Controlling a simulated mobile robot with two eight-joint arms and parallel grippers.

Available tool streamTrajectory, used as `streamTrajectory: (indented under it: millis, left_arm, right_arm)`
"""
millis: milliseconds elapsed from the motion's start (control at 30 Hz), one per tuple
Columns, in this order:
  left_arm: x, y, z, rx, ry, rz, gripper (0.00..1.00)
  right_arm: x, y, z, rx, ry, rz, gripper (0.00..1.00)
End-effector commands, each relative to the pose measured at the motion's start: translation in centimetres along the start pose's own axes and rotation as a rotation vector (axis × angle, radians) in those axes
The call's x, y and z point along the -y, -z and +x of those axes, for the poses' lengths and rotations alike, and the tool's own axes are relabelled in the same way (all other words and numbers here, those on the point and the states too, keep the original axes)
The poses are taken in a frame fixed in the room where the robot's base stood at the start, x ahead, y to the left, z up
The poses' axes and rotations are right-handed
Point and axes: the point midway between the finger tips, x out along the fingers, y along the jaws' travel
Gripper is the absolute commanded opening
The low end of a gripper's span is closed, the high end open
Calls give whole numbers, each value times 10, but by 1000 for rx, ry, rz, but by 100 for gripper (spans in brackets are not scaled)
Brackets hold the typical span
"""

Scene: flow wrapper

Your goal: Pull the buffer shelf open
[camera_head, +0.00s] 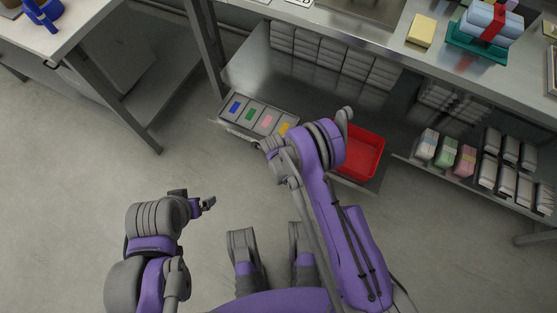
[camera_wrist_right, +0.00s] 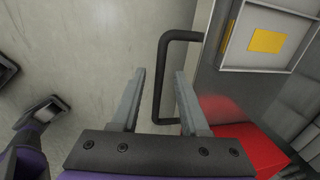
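The low shelf with the dark bar handle (camera_wrist_right: 161,80) sits under the steel bench. Its front part (camera_wrist_right: 212,75) shows in the right wrist view. A grey tray with blue, green, pink and orange labels (camera_head: 258,117) lies at its front left. My right gripper (camera_wrist_right: 160,75) is open, with the handle's long bar showing between its two fingers; I see no finger closed on it. In the head view my right gripper (camera_head: 266,146) is at the shelf front, partly hidden by my wrist. My left gripper (camera_head: 207,203) hangs over bare floor, away from the shelf; its fingers are too small to judge.
A red bin (camera_head: 362,152) stands right of my right wrist. Another low shelf at the right holds coloured and white packs (camera_head: 465,159). The bench top (camera_head: 390,42) overhangs the shelf. A table (camera_head: 60,38) stands at the upper left. The floor (camera_head: 70,170) at the left is clear.

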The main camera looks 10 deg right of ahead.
Motion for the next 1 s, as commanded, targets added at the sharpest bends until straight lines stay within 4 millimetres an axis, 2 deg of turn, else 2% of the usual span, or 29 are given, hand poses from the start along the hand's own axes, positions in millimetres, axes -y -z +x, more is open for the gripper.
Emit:
streamTrajectory:
  millis: [167,267,500,700,833,1000]
  left_arm:
    - [0,0,-1,0,0,0,100]
    - [0,1,-4,-1,0,0,100]
    - [0,4,-18,-5,0,0,100]
    - [0,7,-26,-8,0,0,100]
    - [0,7,-28,-9,0,0,100]
    - [0,7,-29,-9,0,0,100]
  right_arm:
    - [0,0,-3,0,0,0,45]
    - [0,0,-13,0,0,0,45]
    - [0,0,-62,0,1,-2,45]
    - [0,0,-95,0,1,0,45]
    - [0,0,-106,0,0,0,45]
    - [0,0,-109,-1,0,0,45]
